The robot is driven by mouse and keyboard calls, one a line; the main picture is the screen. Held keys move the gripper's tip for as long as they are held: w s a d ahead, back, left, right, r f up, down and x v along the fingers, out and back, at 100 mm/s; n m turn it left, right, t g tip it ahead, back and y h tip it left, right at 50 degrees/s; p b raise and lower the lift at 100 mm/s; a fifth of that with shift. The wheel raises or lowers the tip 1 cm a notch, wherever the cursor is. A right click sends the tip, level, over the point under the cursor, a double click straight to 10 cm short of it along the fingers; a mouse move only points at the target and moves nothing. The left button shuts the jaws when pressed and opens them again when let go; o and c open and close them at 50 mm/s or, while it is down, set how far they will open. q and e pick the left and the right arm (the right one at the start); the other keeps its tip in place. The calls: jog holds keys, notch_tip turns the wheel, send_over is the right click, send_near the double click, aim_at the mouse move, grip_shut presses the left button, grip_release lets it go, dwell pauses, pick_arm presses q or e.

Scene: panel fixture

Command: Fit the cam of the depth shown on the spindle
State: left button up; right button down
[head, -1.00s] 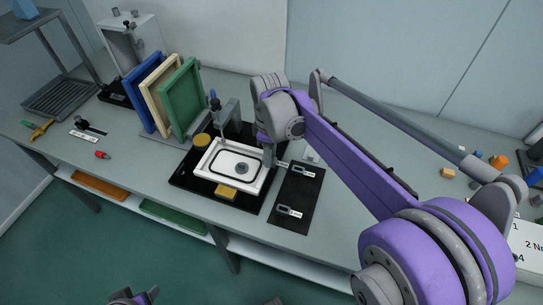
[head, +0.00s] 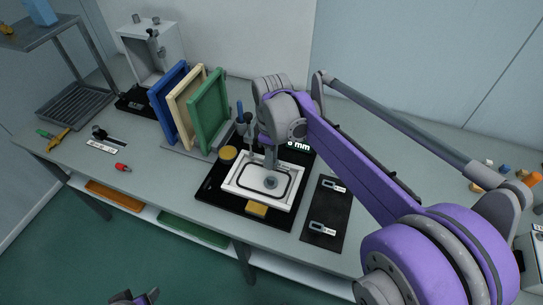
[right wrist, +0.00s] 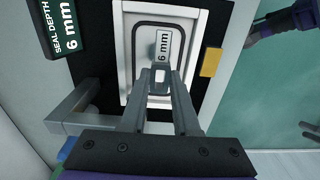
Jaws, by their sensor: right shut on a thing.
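My right gripper (head: 270,163) is over the white framed panel (head: 232,184), close to the round grey spindle area (head: 270,183). In the right wrist view the gripper (right wrist: 160,78) is shut on a small grey cam (right wrist: 163,48) whose white tag reads 6 mm. The cam lies over the panel's middle; I cannot tell whether it touches the spindle, which it and the fingers largely hide. A black sign (right wrist: 64,30) reads SEAL DEPTH 6 mm. Two other tagged cams (head: 334,186) (head: 321,229) lie on a black mat (head: 325,207). My left gripper (head: 140,298) barely shows at the bottom edge.
A red-tipped part (head: 122,167) lies on the bench at left.

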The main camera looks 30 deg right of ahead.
jog(key=b, duration=0.4)
send_over(272, 179)
jog(key=shift+a+f, duration=0.1)
jog(key=shift+f, duration=2.8)
jog(key=shift+p, duration=0.45)
jog(key=shift+f+b, duration=0.95)
jog(key=shift+f, duration=0.65)
jog(key=c, duration=0.6)
grip_release()
notch_tip(272, 179, up, 11)
jog(key=shift+f+p, duration=0.1)
jog(key=shift+p, duration=0.6)
